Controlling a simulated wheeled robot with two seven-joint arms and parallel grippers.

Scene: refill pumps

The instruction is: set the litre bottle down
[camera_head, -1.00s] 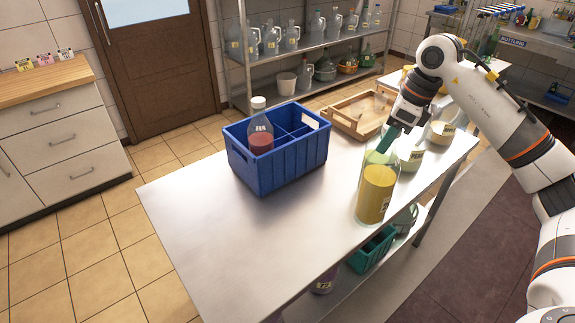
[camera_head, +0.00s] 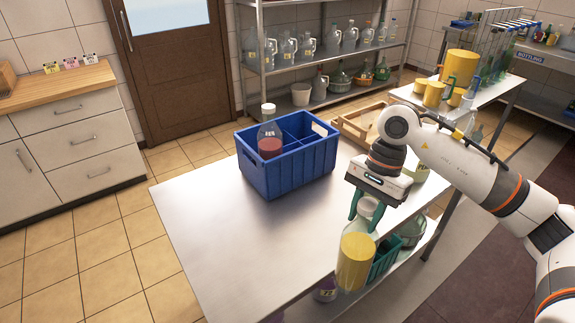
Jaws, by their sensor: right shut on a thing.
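The litre bottle (camera_head: 356,262) is clear with yellow contents. My right gripper (camera_head: 366,208) is shut on it at its upper part, with green fingers around the neck. The bottle hangs slightly tilted at the table's near right edge, and its base overlaps that edge in the picture. I cannot tell whether it touches the steel table (camera_head: 225,240). A blue divided crate (camera_head: 290,178) stands on the table to the left, holding a bottle with red contents (camera_head: 270,140). My left gripper is not in view.
A wooden tray (camera_head: 352,128) lies at the table's far end, partly behind my right arm. The table's near left part is clear. A lower shelf holds a green crate (camera_head: 386,258). A second table (camera_head: 492,92) with yellow containers stands behind.

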